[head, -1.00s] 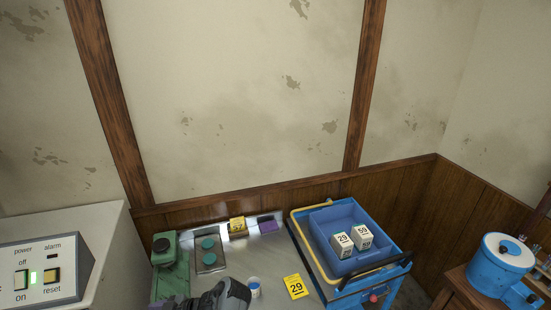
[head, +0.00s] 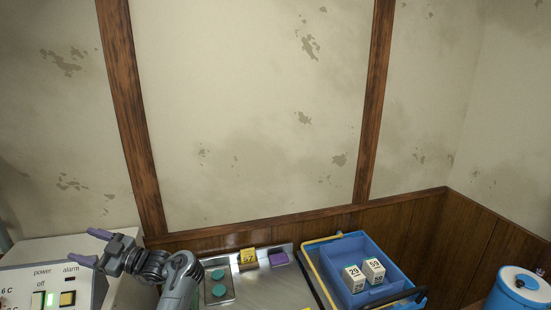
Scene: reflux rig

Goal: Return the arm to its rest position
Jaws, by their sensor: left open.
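My left gripper (head: 92,248) shows at the lower left of the head view, with its two purple-tipped fingers spread apart and nothing between them. It points left and overlaps the upper right part of the white control box (head: 40,257). My left arm (head: 178,283) bends up from the bottom edge, in front of the metal bench. My right gripper is out of view.
The metal bench (head: 262,292) holds a plate with teal discs (head: 219,283), a yellow tag (head: 248,257) and a purple block (head: 279,259). A blue tray (head: 362,246) with numbered white boxes (head: 354,278) stands right. A blue drum (head: 518,291) is far right. The wall above is clear.

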